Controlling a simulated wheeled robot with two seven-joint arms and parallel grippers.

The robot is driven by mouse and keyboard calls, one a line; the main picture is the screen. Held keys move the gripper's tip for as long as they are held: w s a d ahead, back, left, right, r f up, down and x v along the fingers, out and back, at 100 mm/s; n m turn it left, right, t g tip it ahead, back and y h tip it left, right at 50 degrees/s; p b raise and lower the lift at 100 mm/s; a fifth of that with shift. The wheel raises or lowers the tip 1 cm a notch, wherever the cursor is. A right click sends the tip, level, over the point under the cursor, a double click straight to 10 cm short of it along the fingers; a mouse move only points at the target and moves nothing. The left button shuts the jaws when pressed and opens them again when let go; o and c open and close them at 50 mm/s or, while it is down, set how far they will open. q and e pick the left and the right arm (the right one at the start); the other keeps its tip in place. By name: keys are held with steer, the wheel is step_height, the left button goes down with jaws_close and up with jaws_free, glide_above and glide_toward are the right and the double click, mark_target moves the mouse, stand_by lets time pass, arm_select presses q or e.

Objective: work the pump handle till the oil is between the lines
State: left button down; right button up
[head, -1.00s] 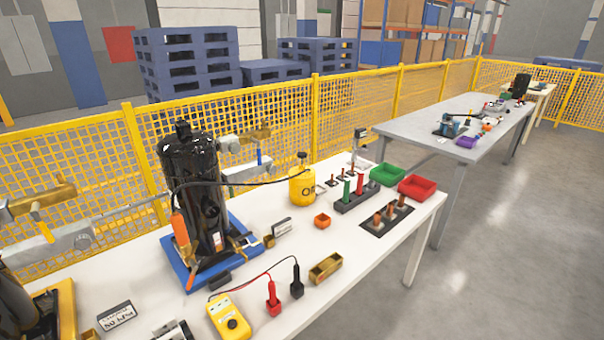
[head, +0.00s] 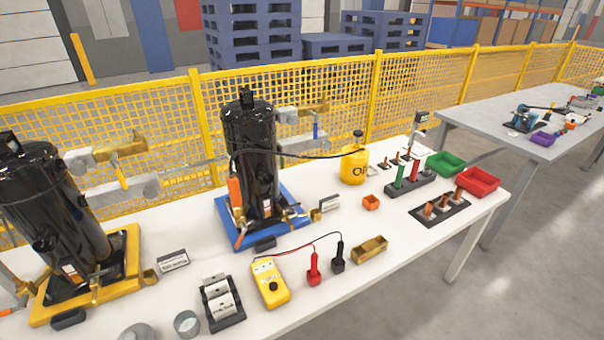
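A yellow oil can (head: 353,172) with dark lettering and a small dark top stands toward the back right of the white table. A black hose (head: 300,155) runs from it to a black compressor (head: 252,165) on a blue base (head: 222,203). An orange grip (head: 235,192) stands upright at that compressor's left front. I cannot tell which part is the pump handle. The oil level and its lines are too small to make out. A second black compressor (head: 55,215) stands on a yellow base (head: 128,262) at the left. Neither of my grippers is in view.
A yellow meter (head: 269,283) with red and black probes (head: 313,268), a brass box (head: 370,249) and a label roll holder (head: 222,302) lie along the front. Green (head: 446,163) and red (head: 478,180) bins stand right. A yellow mesh fence (head: 330,105) runs behind.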

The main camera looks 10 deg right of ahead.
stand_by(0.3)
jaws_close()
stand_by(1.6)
